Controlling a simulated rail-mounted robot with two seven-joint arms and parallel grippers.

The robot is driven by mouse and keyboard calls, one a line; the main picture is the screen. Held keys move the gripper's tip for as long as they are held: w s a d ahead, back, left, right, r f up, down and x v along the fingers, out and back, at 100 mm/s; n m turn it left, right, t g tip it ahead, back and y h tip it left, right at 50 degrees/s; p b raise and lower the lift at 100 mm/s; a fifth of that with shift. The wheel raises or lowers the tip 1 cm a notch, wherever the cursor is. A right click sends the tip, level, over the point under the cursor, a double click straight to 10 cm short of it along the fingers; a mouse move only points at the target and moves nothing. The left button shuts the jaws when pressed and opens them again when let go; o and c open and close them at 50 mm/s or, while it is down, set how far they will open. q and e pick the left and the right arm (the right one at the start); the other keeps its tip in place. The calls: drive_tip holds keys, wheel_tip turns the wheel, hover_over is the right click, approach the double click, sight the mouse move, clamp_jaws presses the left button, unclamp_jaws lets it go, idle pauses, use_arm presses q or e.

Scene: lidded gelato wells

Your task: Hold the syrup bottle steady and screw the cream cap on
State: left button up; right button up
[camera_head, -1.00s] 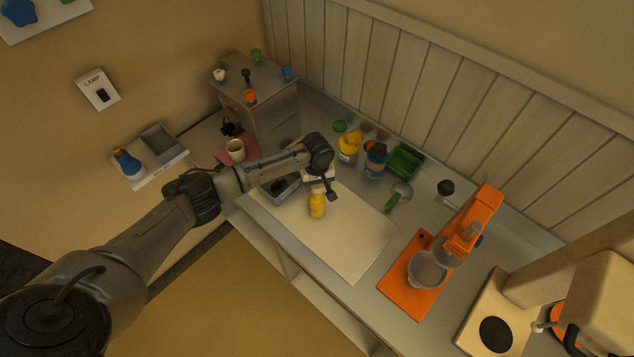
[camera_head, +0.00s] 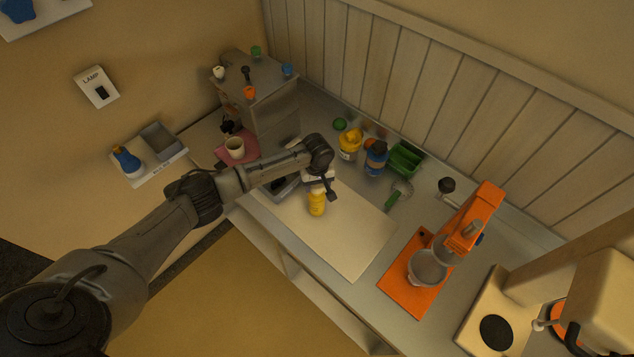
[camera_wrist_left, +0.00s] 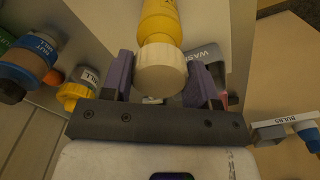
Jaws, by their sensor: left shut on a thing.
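The yellow syrup bottle (camera_head: 317,206) stands upright on the pale board (camera_head: 358,242), below my left gripper. In the left wrist view the bottle (camera_wrist_left: 160,22) runs up out of the top of the picture. The cream cap (camera_wrist_left: 160,72) sits at the bottle's mouth end, in line with it. My left gripper (camera_wrist_left: 160,80) is shut on the cap, one finger on each side. In the head view the gripper (camera_head: 326,187) hides most of the cap. How far the cap is threaded cannot be seen. My right gripper is not in view.
An orange machine (camera_head: 470,235) stands at the right. A grey basin (camera_head: 284,187) lies left of the bottle.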

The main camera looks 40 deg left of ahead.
use_arm(q)
drive_tip(key=shift+f+b, duration=0.35)
drive_tip(key=shift+f, duration=0.65)
drive_tip(key=o, duration=1.1)
drive_tip(key=shift+r, duration=0.1)
wheel_tip(320, 180, up, 3)
drive_tip(key=p, duration=0.3)
drive_tip(key=shift+p, duration=0.35)
drive_tip(key=shift+r+p, duration=0.95)
drive_tip(key=shift+p, duration=0.15)
